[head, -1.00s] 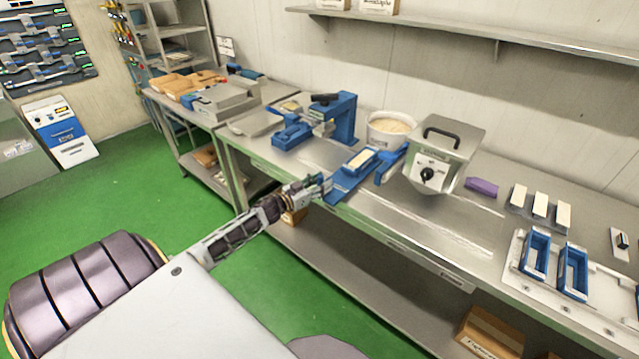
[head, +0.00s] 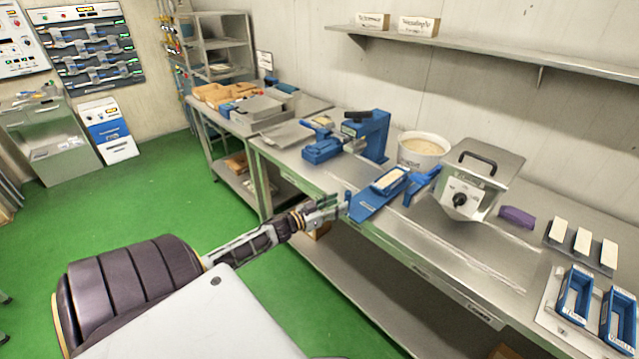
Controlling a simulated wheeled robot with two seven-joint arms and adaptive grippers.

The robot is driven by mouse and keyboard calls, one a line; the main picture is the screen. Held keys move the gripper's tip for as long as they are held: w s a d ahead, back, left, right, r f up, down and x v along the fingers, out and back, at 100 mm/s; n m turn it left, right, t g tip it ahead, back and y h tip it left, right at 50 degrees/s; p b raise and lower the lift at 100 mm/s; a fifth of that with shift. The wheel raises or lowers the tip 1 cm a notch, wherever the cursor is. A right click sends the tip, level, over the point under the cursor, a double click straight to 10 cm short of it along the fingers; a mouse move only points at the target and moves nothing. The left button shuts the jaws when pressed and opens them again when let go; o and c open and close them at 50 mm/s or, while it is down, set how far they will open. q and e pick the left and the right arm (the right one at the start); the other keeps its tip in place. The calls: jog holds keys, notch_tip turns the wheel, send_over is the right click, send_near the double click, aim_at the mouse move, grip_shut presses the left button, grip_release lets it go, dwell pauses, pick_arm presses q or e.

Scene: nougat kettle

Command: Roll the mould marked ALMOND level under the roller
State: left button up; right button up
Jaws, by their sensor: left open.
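My left gripper (head: 337,206) is open and empty at the bench's front edge, just left of a blue sloping board (head: 367,208). Two empty blue moulds (head: 573,296) stand at the right. No ALMOND marking can be read. My right gripper is out of view.
The steel kettle with a dial (head: 480,180) stands right of the board, with a white tub (head: 421,150) behind. A purple item (head: 517,217) and white bars (head: 582,241) lie further right. The bench front (head: 470,255) is mostly clear.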

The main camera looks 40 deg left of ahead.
pick_arm(q)
jog(key=v, duration=0.6)
jog(key=shift+s, duration=0.35)
jog(key=shift+a, duration=0.1)
dwell(0.8)
